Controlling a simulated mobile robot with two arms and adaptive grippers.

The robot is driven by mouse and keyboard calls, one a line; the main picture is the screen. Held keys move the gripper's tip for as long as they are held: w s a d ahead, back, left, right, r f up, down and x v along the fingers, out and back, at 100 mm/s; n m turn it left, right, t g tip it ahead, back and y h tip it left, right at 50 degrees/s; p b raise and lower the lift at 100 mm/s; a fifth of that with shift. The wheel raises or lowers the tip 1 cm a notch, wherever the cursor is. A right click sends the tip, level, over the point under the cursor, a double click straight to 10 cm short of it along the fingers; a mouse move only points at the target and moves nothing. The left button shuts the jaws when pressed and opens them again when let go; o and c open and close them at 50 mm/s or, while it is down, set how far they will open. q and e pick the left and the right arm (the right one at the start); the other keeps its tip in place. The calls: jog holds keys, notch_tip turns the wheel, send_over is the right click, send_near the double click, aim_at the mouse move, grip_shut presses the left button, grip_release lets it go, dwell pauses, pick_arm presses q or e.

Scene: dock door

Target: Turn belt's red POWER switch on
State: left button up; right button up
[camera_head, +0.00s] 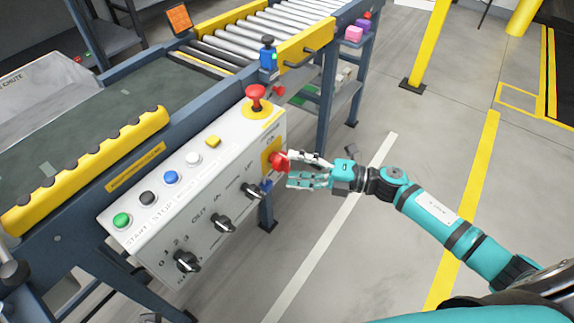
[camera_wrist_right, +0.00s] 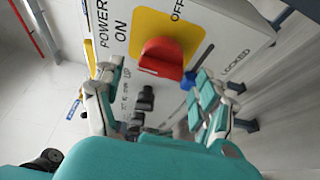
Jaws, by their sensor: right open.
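The red POWER switch (camera_head: 279,161) is on a yellow plate at the right end of the belt's white control panel (camera_head: 213,176). In the right wrist view the red switch (camera_wrist_right: 162,57) shows large, with ON lettered to its left, OFF above and LOCKED to its right. My right gripper (camera_head: 289,170) is open at the switch. In the wrist view its fingers (camera_wrist_right: 153,76) are spread on either side below the switch; I cannot tell whether either touches it. My left gripper is not in view.
A red mushroom button (camera_head: 256,93) stands on top of the panel. Black knobs (camera_head: 222,222) and coloured push buttons (camera_head: 171,177) line the panel to the left. The belt (camera_head: 85,115) and rollers lie behind. The floor (camera_head: 330,250) right of the panel is clear.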

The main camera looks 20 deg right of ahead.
jog(key=v, duration=0.9)
jog(key=shift+s+d, duration=0.1)
